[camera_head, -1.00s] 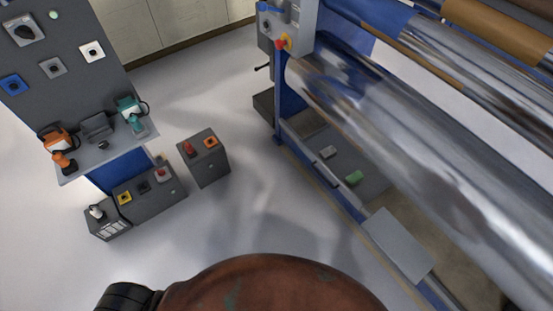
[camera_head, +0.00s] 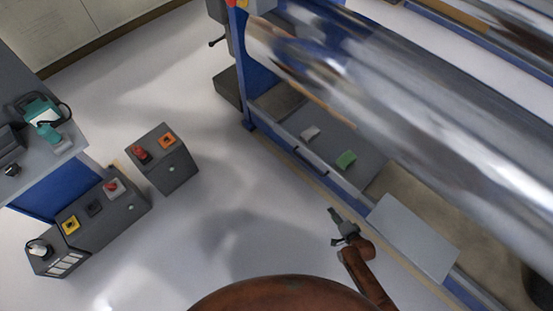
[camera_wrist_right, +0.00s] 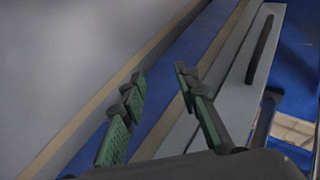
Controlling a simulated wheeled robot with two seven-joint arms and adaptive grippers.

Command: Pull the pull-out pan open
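The pull-out pan (camera_head: 328,149) is a grey tray low in the machine, under the big shiny roller. Its front lies about in line with the machine's blue frame, and a dark bar handle (camera_head: 310,162) runs along it. In the right wrist view, the dark handle (camera_wrist_right: 262,48) stands on a grey front at the upper right. My right gripper (camera_head: 335,215) is in front of the machine, nearer to me than the handle and apart from it. In its wrist view, the fingers (camera_wrist_right: 160,78) are spread with nothing between them. My left gripper is not in view.
A flat grey plate (camera_head: 412,238) lies right of my gripper. The shiny roller (camera_head: 400,110) hangs above. Grey boxes (camera_head: 165,165) stand left; the floor between is clear.

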